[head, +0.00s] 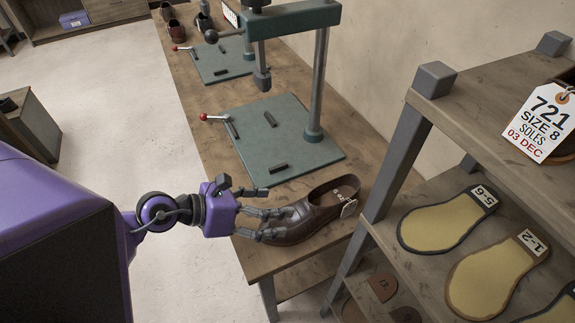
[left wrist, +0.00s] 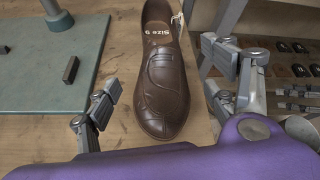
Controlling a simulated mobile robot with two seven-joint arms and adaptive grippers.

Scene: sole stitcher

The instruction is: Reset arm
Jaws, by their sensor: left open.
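My left gripper (head: 268,212) comes in from the left in the head view, at the toe of a brown leather shoe. It is open, and its fingers also show in the left wrist view (left wrist: 160,95), one on each side of the shoe with gaps between. The brown shoe (head: 325,208) lies upright on the wooden workbench near its front corner, with a white tag at its buckle. In the left wrist view the shoe (left wrist: 160,80) shows "Size 9" on its insole, toe towards me. My right gripper is not in view.
A green-based stitcher (head: 300,150) with a red-knobbed lever stands on the workbench (head: 190,95) just behind the shoe. A wooden shelf (head: 480,100) with tagged soles (head: 445,222) rises close on the right. Open floor (head: 100,85) lies to the left.

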